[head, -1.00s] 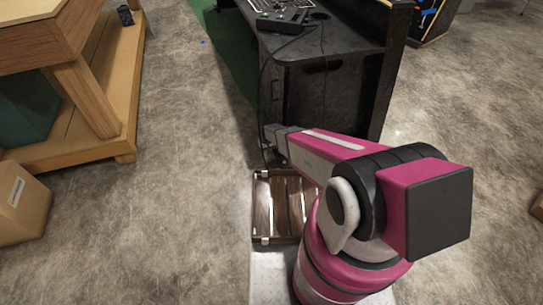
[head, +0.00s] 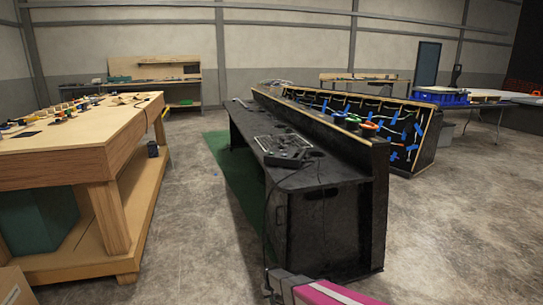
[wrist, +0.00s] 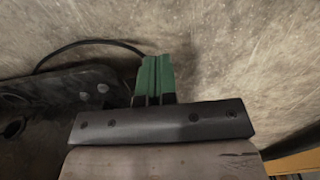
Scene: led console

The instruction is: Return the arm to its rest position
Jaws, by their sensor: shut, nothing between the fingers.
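My gripper (wrist: 157,66) shows in the wrist view as two green fingers side by side, shut with nothing between them. A dark bar with screws crosses the view in front of them. In the head view only part of my pink and grey arm shows at the bottom edge, in front of the near end of the black console (head: 312,235). The gripper's fingers cannot be made out there. The console stands on the floor with a dark device (head: 284,150) on its top.
A wooden workbench (head: 85,135) with small parts on it stands at the left. A cardboard box (head: 14,287) is at the lower left. A rack with blue items (head: 395,135) stands behind the console.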

